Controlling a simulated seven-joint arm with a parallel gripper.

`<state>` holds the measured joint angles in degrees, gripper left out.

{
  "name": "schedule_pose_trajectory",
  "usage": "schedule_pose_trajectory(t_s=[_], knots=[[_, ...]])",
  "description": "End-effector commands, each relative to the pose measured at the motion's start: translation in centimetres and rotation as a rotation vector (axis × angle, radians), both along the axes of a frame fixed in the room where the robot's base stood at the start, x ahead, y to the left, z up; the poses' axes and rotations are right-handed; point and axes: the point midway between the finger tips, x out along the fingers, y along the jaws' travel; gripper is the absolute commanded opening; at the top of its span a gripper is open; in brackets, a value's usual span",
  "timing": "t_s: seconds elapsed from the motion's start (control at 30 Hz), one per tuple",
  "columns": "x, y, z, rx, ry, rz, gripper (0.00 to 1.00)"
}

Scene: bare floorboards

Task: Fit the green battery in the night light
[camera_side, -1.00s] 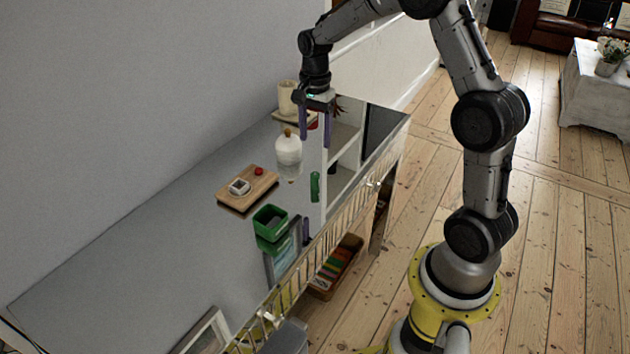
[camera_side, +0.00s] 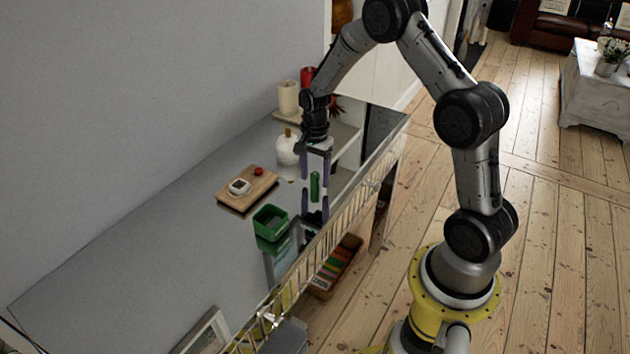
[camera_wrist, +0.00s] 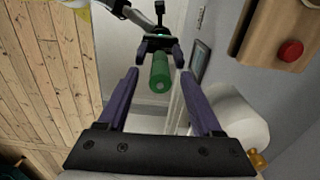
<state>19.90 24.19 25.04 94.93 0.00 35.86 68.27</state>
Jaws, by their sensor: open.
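The green battery (camera_side: 314,186) stands upright on the glossy grey top, its mirror image below it. My gripper (camera_side: 315,181) points down, open, with a finger on either side of the battery and visible gaps in the wrist view (camera_wrist: 159,72). A wooden board (camera_side: 262,185) carries a small pale holder (camera_side: 239,187) and a red button (camera_side: 258,171). I take this board to be the night light, but cannot be sure; the holder's inside is too small to read.
A white bottle-like item with a gold knob (camera_side: 287,152) stands close behind my gripper, partly covered. A green open box (camera_side: 270,221) stands in front of the board. Candles (camera_side: 288,97) are at the far end. The near left top is clear.

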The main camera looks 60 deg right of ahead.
Motion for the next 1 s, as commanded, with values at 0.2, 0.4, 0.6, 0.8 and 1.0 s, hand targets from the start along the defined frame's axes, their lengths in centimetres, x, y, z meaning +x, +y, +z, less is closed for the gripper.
schedule_pose_trajectory(t_s=[0.2,0.4,0.6,0.8,1.0], knots=[[0.02,-0.02,-0.12,0.000,-0.001,0.000,0.67],[0.02,-0.02,-0.10,0.000,-0.001,0.000,0.34],[0.02,-0.02,-0.09,0.000,-0.001,0.000,0.00],[0.04,-0.02,-0.06,0.000,-0.001,0.000,0.00],[0.05,-0.03,0.03,-0.001,-0.001,0.000,0.00]])
